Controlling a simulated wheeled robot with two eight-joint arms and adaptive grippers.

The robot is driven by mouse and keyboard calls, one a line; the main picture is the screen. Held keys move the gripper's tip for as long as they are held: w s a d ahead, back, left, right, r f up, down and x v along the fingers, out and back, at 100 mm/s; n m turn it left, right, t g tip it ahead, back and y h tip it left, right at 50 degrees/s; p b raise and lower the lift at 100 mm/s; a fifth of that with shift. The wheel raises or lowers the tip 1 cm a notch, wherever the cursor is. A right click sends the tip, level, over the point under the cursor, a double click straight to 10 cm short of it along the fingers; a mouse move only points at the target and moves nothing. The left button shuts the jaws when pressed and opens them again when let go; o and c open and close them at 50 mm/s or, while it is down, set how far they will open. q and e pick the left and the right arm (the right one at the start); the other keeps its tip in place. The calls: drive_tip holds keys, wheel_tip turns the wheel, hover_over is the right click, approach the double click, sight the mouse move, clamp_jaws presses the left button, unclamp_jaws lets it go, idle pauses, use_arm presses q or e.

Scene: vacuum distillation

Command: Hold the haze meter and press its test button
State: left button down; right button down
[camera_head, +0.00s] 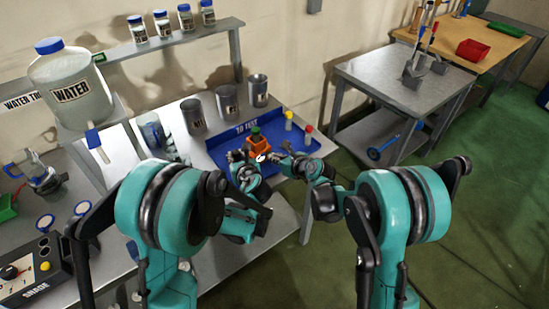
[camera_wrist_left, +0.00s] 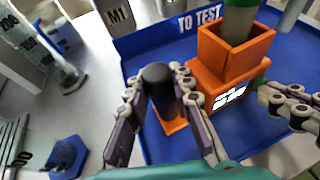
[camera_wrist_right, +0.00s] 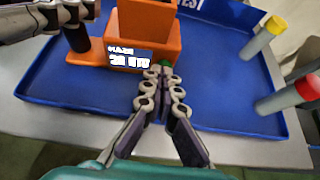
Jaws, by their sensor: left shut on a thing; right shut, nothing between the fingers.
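The orange haze meter (camera_head: 258,143) stands in the blue tray (camera_head: 222,150), with a display on its front and a green-topped vial (camera_wrist_left: 240,20) in its upper opening. My left gripper (camera_wrist_left: 160,80) is shut on the meter's dark upright handle (camera_wrist_left: 157,74); the handle also shows in the right wrist view (camera_wrist_right: 76,38). My right gripper (camera_wrist_right: 160,75) is shut and empty, its fingertips at the meter's lower front corner beside the display (camera_wrist_right: 130,60). A bit of green, perhaps the test button, shows just behind those fingertips, mostly hidden. I cannot tell whether they touch it.
A yellow-capped vial (camera_wrist_right: 263,40) and a red-capped vial (camera_wrist_right: 290,95) stand at the tray's right side. Several metal cups (camera_head: 227,102) stand behind the tray. A water jug (camera_head: 70,85) stands at left. The tray floor in front of the meter is clear.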

drive_tip(key=s+d, duration=0.3)
drive_tip(key=shift+s+d+r, duration=0.1)
drive_tip(key=shift+s+r, duration=0.15)
drive_tip(key=v, duration=0.8)
drive_tip(key=shift+s+d+r, duration=0.2)
drive_tip(key=shift+s, duration=0.1)
use_arm(q)
drive_tip(key=c, duration=1.3)
unclamp_jaws()
drive_tip(key=shift+o, duration=0.2)
drive_tip(key=v, duration=1.2)
